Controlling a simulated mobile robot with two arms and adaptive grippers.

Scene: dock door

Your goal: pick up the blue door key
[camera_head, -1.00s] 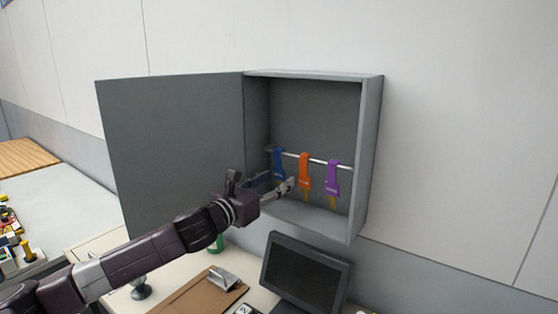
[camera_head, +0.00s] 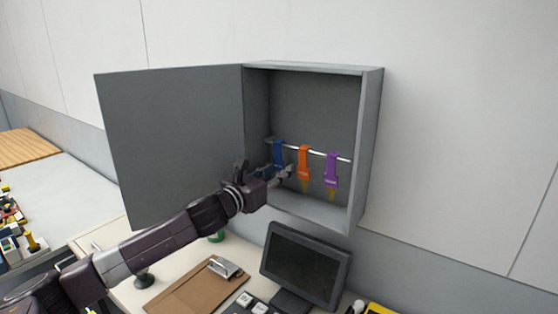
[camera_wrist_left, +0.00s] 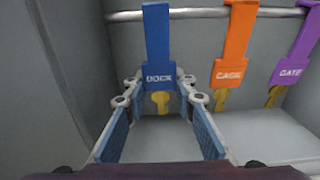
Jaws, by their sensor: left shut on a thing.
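The blue door key (camera_head: 278,149) hangs by its strap from a rod inside the grey wall cabinet. In the left wrist view its blue tag (camera_wrist_left: 157,48) reads "DOCK", with a yellow key (camera_wrist_left: 160,101) below it. My left gripper (camera_head: 281,173) is inside the cabinet at the blue tag. In the left wrist view its fingertips (camera_wrist_left: 160,79) are shut on the lower part of the tag, one on each side. The strap is still looped over the rod (camera_wrist_left: 200,13). My right gripper is not in view.
An orange "CAGE" key (camera_head: 304,160) and a purple "GATE" key (camera_head: 331,170) hang to the right on the same rod. The cabinet door (camera_head: 170,130) stands open at left. Below are a monitor (camera_head: 305,265) and a clipboard (camera_head: 190,292).

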